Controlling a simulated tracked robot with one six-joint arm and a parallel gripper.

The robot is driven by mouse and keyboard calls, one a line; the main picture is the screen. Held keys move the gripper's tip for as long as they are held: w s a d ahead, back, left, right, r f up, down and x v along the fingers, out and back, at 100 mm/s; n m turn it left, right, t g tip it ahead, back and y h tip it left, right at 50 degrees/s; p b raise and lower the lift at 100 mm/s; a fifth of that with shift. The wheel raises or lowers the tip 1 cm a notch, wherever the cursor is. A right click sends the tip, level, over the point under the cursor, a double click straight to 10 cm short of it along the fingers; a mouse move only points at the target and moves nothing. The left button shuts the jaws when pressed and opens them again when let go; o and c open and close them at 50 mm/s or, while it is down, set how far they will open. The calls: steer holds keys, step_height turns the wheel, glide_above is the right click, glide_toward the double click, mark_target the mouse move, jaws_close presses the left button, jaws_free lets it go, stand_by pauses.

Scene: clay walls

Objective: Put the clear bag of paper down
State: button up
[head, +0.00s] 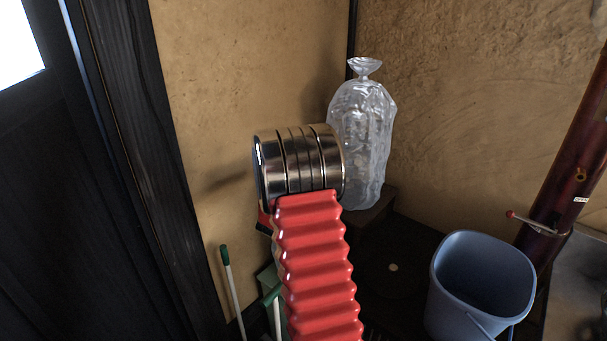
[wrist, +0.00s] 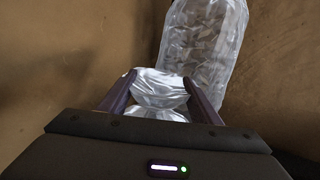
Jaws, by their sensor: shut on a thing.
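My gripper (wrist: 160,98) shows in the wrist view, with its two dark fingers shut on the gathered top of a clear bag of paper (wrist: 160,86). The held plastic is crinkled and shiny, and its lower part is hidden by the gripper body. In the head view my gripper and the part it holds are hidden behind my red arm and metal wrist. A tall clear bag (head: 362,140) with a tied, flared neck stands upright right of my wrist. Its body also shows beyond the fingers in the wrist view (wrist: 207,48); it looks like a separate bag.
The tall bag's base is by a dark brown ledge (head: 372,213) in the corner of the clay walls (head: 470,110). A blue-grey bucket (head: 480,275) stands at the lower right, near a dark red post (head: 565,170). Green-tipped handles (head: 226,257) lean at the lower left. Dark floor lies between.

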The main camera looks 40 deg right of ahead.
steer(key=shift+f, duration=0.3)
steer(key=o, duration=1.9)
steer(key=shift+f, duration=0.1)
steer(key=shift+r, duration=0.2)
steer(key=v, duration=1.2)
steer(key=shift+s, duration=0.1)
